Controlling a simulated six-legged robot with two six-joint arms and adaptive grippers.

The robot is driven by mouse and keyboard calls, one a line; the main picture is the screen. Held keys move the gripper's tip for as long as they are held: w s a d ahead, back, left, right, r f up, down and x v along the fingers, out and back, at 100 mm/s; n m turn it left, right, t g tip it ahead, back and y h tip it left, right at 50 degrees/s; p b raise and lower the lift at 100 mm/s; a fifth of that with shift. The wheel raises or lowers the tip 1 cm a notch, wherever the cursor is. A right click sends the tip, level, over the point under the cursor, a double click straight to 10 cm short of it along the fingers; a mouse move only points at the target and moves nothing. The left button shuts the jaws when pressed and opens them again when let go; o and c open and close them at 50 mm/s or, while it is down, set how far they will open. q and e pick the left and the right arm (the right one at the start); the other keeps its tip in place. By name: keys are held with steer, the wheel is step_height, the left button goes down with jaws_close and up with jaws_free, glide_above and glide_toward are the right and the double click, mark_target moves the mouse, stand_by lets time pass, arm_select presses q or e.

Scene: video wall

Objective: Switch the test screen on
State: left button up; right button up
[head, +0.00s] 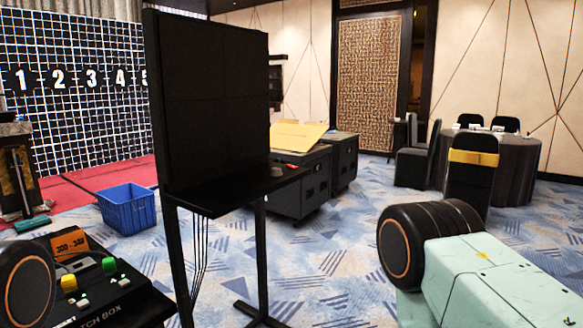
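The test screen (215,100) seems to be the dark panel standing upright on a black frame in the middle of the head view. Its face is black and shows no picture. A narrow black shelf (235,190) juts out below it, with a small red item (277,171) near its right end, too small to make out. A black box (110,300) lettered "TCH BOX", its start hidden, sits at the lower left with yellow and green knobs and small white switches. Neither gripper shows; only rounded dark joints of my arms show at the lower corners.
A lit grid wall (75,90) with numbers stands at the back left. A blue crate (127,209) is on the floor left of the screen stand. Black cases (300,185) stand behind it. A round table (515,165) with chairs is at the right. Carpet between is clear.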

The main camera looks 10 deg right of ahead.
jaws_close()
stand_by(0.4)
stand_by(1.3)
